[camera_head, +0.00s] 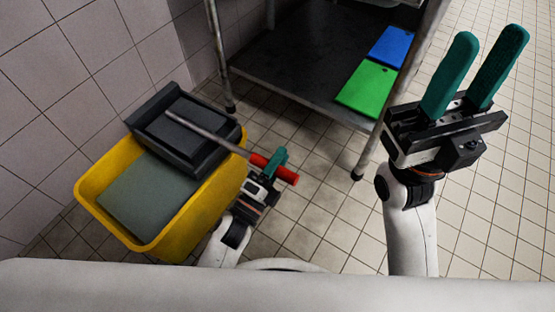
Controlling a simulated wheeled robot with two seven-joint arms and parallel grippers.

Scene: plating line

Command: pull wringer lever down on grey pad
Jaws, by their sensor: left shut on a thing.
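The wringer lever (212,137) is a grey rod with a red grip (288,176) at its end. It reaches from the dark wringer (178,142) out over the right rim of the yellow bucket (160,243). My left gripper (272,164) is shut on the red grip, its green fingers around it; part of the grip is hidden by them. A grey-green pad (147,196) lies in the bucket in front of the wringer. My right gripper (472,73) is raised at the right, open and empty, its two green fingers apart.
A metal shelf (300,75) stands behind, with a green board (369,88) and a blue board (392,46) on it. Its legs reach the tiled floor. A tiled wall (80,80) is close behind the bucket on the left. Floor to the right is clear.

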